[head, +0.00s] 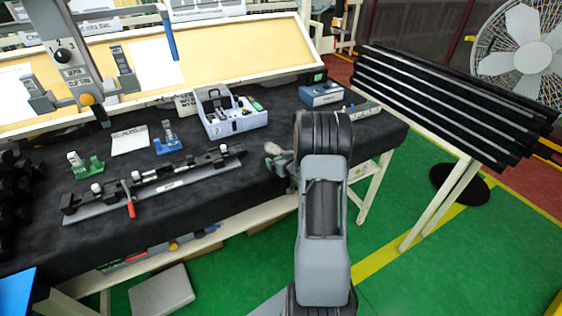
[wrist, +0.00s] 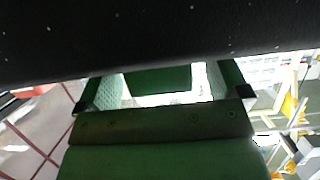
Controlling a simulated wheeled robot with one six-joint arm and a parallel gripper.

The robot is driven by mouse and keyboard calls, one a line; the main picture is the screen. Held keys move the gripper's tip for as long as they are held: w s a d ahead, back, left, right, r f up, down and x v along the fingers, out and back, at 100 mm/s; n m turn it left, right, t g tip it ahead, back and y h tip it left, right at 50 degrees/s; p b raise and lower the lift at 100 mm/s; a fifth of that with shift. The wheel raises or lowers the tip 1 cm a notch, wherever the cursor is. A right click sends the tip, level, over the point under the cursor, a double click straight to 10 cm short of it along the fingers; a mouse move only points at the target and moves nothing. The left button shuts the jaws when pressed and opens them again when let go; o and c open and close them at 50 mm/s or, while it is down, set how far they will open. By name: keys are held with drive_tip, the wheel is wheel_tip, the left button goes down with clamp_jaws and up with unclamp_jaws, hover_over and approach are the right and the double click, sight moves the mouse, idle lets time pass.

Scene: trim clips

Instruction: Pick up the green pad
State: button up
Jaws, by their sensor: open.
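I cannot single out the green pad for certain. In the head view a small green piece (head: 257,106) lies at the right of the grey tray, and a green clip stand (head: 88,168) stands at the table's left. My gripper (head: 275,152) is at the table's front edge, partly hidden behind my arm. In the wrist view my gripper (wrist: 162,85) is open, its two fingers apart. A flat green patch shows between them; I cannot tell whether it is floor or an object. No held object can be made out.
The black-covered table (head: 310,115) holds a blue stand (head: 168,142), a long rail fixture (head: 150,188), the grey tray (head: 235,124) and a blue-grey box (head: 321,94). A rack of black strips (head: 450,100) stands right, near a fan (head: 520,55). Dark cloth fills the wrist view's top.

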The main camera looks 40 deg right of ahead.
drive_tip(key=shift+c, duration=0.2)
drive_tip(key=c, duration=1)
drive_tip(key=shift+r, duration=0.1)
